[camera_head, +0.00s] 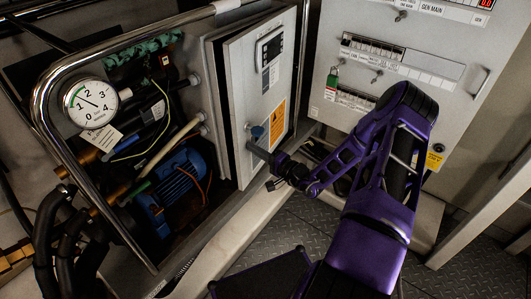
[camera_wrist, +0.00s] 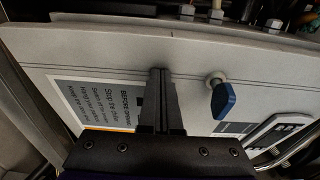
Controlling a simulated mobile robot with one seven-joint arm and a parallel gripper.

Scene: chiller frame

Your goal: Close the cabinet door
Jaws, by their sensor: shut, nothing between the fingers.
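The cabinet door (camera_head: 241,85) is a light grey panel with a small display, an orange label and a blue key. It stands ajar, with a dark gap along its left edge. In the wrist view the door (camera_wrist: 115,52) fills most of the picture, with the blue key (camera_wrist: 224,100) to the right of my fingers. My gripper (camera_head: 252,149) is shut and empty, at the door's lower outer face just below the blue key (camera_head: 257,131). In the wrist view my gripper's fingertips (camera_wrist: 159,72) reach the door face or nearly so; contact cannot be told for sure.
Left of the door is an open machine bay with a blue motor (camera_head: 172,190), hoses and a pressure gauge (camera_head: 91,103) behind a chrome rail (camera_head: 45,95). A grey control panel (camera_head: 380,45) stands at the right. Patterned metal floor (camera_head: 290,240) lies below.

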